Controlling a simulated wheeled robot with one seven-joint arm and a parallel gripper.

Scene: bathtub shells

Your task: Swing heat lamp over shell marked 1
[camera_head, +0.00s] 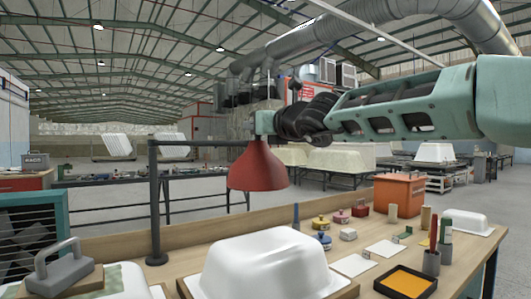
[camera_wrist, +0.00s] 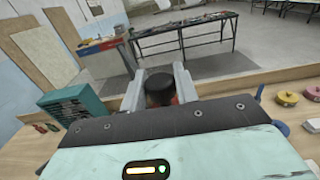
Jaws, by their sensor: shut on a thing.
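The heat lamp has a red cone shade (camera_head: 257,168) on a dark horizontal arm from an upright post (camera_head: 154,200) at the bench's back edge. My gripper (camera_head: 264,124) is shut on the lamp's top, just above the shade. In the wrist view my gripper (camera_wrist: 158,88) has a finger on each side of the lamp's dark round top (camera_wrist: 159,82), with a little red showing. A white shell (camera_head: 265,262) lies on the bench in front of and below the lamp. Another pale shell (camera_head: 122,283) is partly in view at lower left. No number is readable on either.
Right of the middle shell are an orange bin (camera_head: 398,193), small colored pots, white cards, a yellow tray (camera_head: 405,281) and pen cups. A small white shell (camera_head: 462,222) lies at far right.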

